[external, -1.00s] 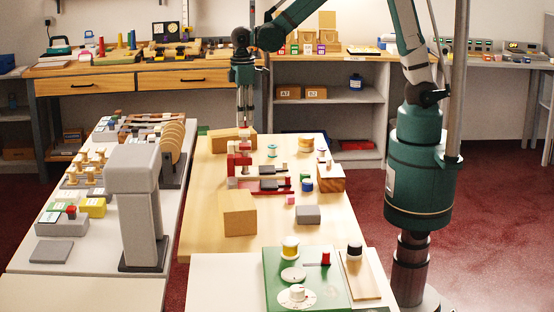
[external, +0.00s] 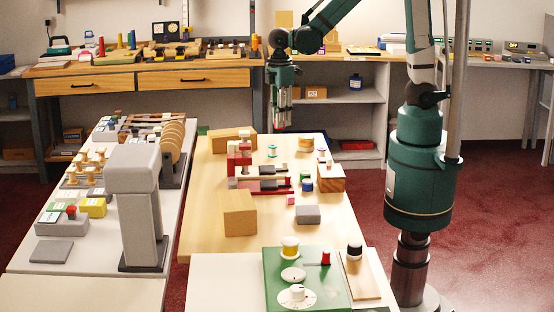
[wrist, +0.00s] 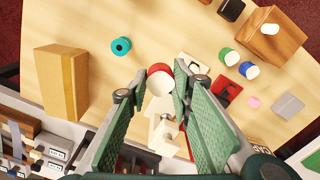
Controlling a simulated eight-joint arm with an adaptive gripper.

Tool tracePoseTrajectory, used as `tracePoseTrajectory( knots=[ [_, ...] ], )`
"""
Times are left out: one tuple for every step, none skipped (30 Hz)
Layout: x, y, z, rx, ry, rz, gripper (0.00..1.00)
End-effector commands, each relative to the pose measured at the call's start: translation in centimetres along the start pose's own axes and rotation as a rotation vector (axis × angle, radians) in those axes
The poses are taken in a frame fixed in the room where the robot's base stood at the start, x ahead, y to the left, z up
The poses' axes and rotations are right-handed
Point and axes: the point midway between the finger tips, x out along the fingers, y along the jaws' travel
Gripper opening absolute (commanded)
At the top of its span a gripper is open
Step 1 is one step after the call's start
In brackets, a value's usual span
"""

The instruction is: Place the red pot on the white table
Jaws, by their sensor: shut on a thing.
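My gripper (external: 279,124) hangs over the far part of the wooden table (external: 200,225) in the external view. Its fingers are shut on the red pot (external: 278,128), of which only a small red bit shows at the tips. In the wrist view the pot (wrist: 160,72) has a red side and a pale round top, between my fingertips (wrist: 158,84). It appears to be held above the tabletop. A white table (external: 215,280) stands at the near end, with a green board (external: 275,262) on it. Another pale table (external: 25,232) stands at the left.
Below my gripper are red and grey blocks (external: 240,160), a wooden box (external: 232,139), a teal spool (external: 271,150) and a wooden block (external: 331,179). A wooden block (external: 238,212) and a grey block (external: 308,214) stand nearer. A tall grey column (external: 137,210) rises at left.

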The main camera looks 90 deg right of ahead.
Motion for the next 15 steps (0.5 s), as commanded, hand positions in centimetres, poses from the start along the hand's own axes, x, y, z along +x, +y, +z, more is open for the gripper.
tracePoseTrajectory(
  knots=[
    [0.4, 0.1, -0.1, 0.000, 0.000, 0.000, 0.11],
    [0.6, 0.1, -0.1, 0.000, 0.000, 0.000, 0.11],
    [0.9, 0.1, -0.1, 0.000, 0.000, 0.000, 0.11],
    [1.1, 0.1, -0.2, 0.000, 0.000, 0.000, 0.11],
    [1.4, 0.1, -0.2, 0.000, 0.000, 0.000, 0.11],
    [1.6, 0.1, -0.2, 0.000, 0.000, 0.000, 0.11],
    [1.8, 0.1, -0.2, 0.000, 0.000, 0.000, 0.11],
    [2.0, 0.1, -0.1, 0.001, 0.000, 0.000, 0.11],
    [2.3, 0.1, -0.1, 0.001, 0.000, 0.000, 0.11],
    [2.7, 0.1, -0.1, 0.001, 0.000, 0.000, 0.11],
    [3.0, 0.1, -0.2, 0.001, 0.000, 0.000, 0.11],
    [3.3, 0.1, -0.2, 0.001, 0.000, 0.000, 0.11],
    [3.6, 0.1, -0.2, 0.001, 0.000, 0.000, 0.11],
    [3.8, 0.1, -0.1, 0.001, 0.000, 0.000, 0.11],
    [4.0, 0.1, -0.1, 0.001, 0.000, 0.000, 0.11]
  ],
)
